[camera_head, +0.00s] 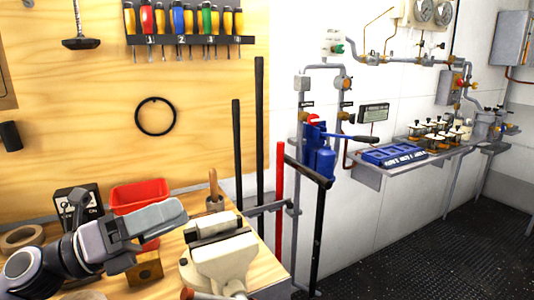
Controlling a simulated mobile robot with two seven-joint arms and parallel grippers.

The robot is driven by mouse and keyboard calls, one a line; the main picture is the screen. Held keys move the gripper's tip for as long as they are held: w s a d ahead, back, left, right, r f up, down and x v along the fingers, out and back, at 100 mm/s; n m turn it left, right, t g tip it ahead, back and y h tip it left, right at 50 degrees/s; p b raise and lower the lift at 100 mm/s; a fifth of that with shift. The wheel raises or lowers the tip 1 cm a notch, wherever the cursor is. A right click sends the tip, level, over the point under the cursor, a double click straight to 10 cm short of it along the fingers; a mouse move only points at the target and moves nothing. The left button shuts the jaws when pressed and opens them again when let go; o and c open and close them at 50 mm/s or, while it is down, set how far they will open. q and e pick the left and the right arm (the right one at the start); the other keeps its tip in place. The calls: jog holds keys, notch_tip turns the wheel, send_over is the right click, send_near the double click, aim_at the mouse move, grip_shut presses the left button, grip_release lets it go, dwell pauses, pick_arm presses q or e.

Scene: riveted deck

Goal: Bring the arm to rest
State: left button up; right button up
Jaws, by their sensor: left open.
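My left arm comes in from the lower left over the wooden workbench (262,268). Its left gripper (168,217) points right, in front of a red bin (130,193). I see it mostly from one side; it is open and I see nothing held in it. A small wooden block (146,272) shows just below the gripper; I cannot tell how far apart they are. My right gripper is not in view.
A cream bench vise (222,262) stands just right of the gripper. A brush-like wooden handle (213,185), a tape roll (20,237) and a dark box (75,202) are nearby. Upright bars (259,130) stand beyond the bench. Dark floor (420,240) at right is open.

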pick_arm(q)
jog(key=a+f+n+t+y, duration=0.4)
jog(key=f+n+y, duration=0.4)
jog(key=n, duration=0.6)
jog(key=a+f+n+t+y, duration=0.5)
jog(key=n+y, duration=0.4)
jog(key=n, duration=0.6)
jog(key=s+f+n+g+y, duration=0.3)
jog(key=s+f+n+g, duration=0.35)
jog(key=f, duration=0.55)
jog(key=s+f+n+g+h, duration=0.1)
jog(key=s+f+g, duration=0.2)
jog(key=s, duration=0.3)
jog(key=s+d+f+n+g, duration=0.1)
jog(key=s+f+g, duration=0.1)
jog(key=s, duration=0.3)
jog(key=s+f+n+g+h, duration=0.1)
jog(key=s+f+g, duration=0.2)
jog(key=s, duration=0.3)
jog(key=w+d+f+t+h+p, duration=0.1)
jog(key=w+d+f+t+p, duration=0.1)
jog(key=w+f+t, duration=0.4)
jog(key=shift+w+d+f+m+t+h, duration=0.3)
jog(key=shift+d+f+m+t, duration=0.15)
jog(key=shift+d+f, duration=0.2)
jog(key=shift+a, duration=0.1)
